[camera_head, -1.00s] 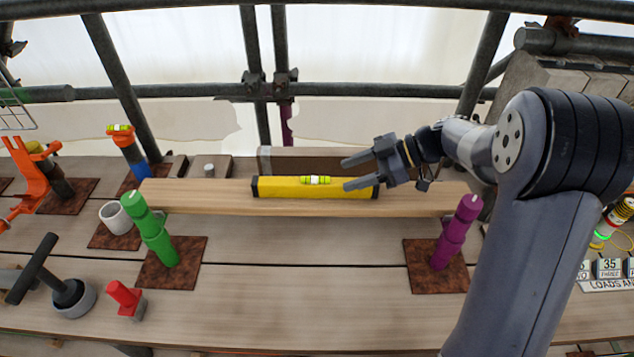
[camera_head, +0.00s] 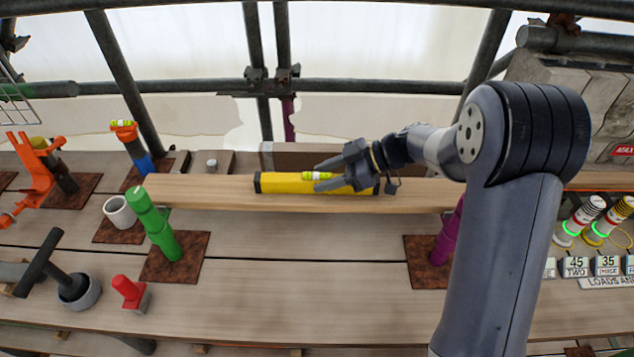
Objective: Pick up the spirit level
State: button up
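The spirit level (camera_head: 285,183) is a yellow bar with black ends and a green vial in its middle. It lies lengthwise on a light wooden plank (camera_head: 210,193) in the camera_head view. My gripper (camera_head: 318,175) is open, its two fingers pointing left over the level's middle, near the vial. The fingers and wrist hide part of the level's right half. I cannot tell whether the fingers touch it.
The plank rests by a green post (camera_head: 160,228) on the left and a purple post (camera_head: 447,235) on the right, partly hidden by my arm. A white cup (camera_head: 120,212), a red-handled block (camera_head: 129,292) and a dark T-handled tool (camera_head: 65,275) stand left. Boards in front are clear.

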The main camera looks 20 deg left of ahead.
grip_shut()
dwell(0.3)
